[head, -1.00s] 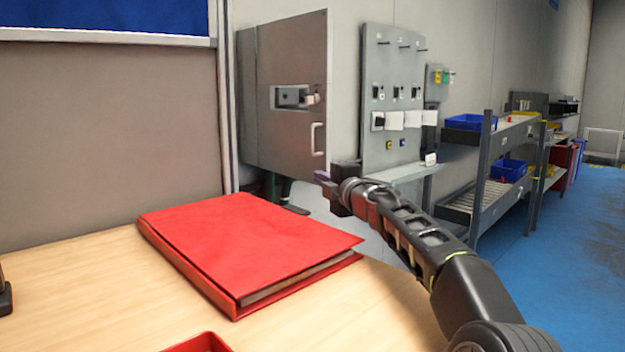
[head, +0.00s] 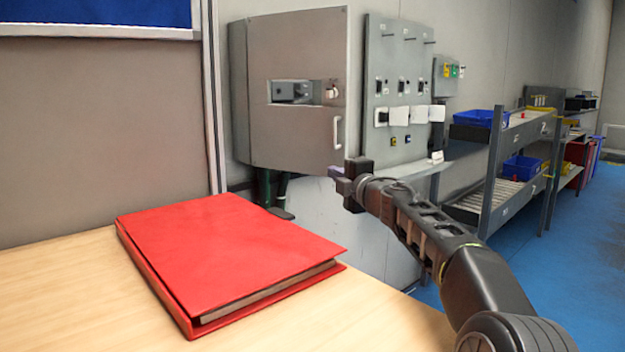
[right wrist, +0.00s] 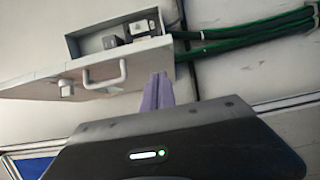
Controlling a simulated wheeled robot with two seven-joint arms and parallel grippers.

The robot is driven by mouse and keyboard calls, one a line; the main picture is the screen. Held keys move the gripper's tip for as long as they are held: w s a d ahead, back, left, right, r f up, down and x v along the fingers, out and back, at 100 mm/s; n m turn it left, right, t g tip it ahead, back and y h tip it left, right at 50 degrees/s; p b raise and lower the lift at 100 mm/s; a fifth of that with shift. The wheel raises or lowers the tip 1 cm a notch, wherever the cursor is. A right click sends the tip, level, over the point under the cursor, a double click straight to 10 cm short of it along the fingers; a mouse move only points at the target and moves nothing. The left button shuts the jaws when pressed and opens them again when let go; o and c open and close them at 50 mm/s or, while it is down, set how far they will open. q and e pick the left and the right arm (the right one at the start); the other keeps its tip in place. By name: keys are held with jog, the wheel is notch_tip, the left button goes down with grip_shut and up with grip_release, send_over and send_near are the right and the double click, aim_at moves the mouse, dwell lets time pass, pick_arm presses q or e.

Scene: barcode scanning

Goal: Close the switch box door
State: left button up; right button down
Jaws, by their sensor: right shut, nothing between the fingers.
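The grey switch box (head: 238,95) hangs on the wall in the head view. Its door (head: 295,50) stands open at an angle, its right edge out from the wall. The door has a cut-out with dark parts and a pale handle (head: 337,131), which also shows in the right wrist view (right wrist: 105,76). There the open box (right wrist: 115,35) shows behind the door. My right gripper (head: 340,172) is shut and empty at the door's lower right corner. Its purple fingers (right wrist: 158,90) overlap the door's bottom end; I cannot tell if they touch. My left gripper is out of view.
A wooden table (head: 60,275) with a red binder (head: 230,250) lies in front. A grey wall panel (head: 395,60) stands right of the box. Shelves with blue bins (head: 480,118) are farther right, beside open blue floor. Green cables (right wrist: 245,30) leave the box.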

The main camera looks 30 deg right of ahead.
jog(key=s, duration=0.7)
jog(key=shift+s+a+b, duration=0.3)
jog(key=shift+s+a, duration=0.05)
jog(key=shift+a, duration=0.1)
